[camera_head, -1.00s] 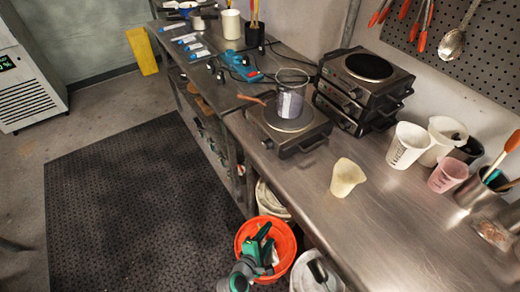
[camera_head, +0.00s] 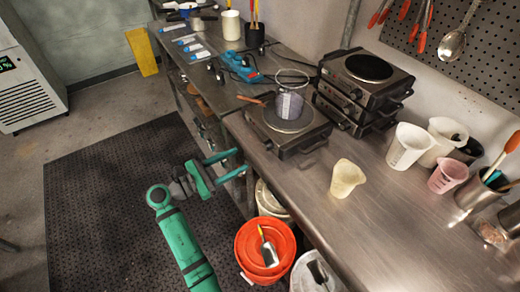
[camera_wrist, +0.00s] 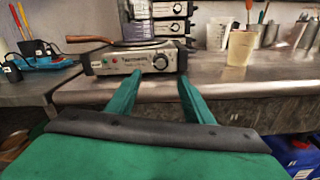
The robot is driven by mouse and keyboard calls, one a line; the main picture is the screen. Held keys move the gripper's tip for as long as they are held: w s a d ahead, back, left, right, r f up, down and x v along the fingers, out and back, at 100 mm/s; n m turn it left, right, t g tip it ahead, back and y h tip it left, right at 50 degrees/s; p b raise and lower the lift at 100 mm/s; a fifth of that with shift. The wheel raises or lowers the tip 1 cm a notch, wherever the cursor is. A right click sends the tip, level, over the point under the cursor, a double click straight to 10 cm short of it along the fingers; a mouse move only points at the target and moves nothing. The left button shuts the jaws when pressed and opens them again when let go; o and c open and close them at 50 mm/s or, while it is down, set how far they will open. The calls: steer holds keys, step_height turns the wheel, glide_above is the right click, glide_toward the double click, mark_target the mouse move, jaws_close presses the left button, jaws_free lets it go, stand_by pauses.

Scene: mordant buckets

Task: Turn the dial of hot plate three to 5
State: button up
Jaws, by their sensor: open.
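A single hot plate (camera_head: 290,138) stands near the front edge of the steel bench, with a grey beaker (camera_head: 288,103) on it. In the wrist view this hot plate (camera_wrist: 120,66) shows its front panel, with small lights at left and a round dial (camera_wrist: 160,62) at right. I cannot read any plate number or dial setting. My gripper (camera_head: 242,160) is open and empty, in front of the bench edge and apart from the dial. In the wrist view its fingers frame the dial.
A cream cup (camera_head: 346,178) stands on the bench right of the hot plate. White jugs (camera_head: 408,146) and a pink cup (camera_head: 447,177) stand behind it. An orange bucket (camera_head: 252,246) is on the floor below. The bench's front middle is clear.

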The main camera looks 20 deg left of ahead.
mark_target(265, 148)
steer(key=x, duration=1)
steer(key=shift+w+d, duration=0.1)
steer(key=shift+d, duration=0.05)
steer(key=c, duration=1)
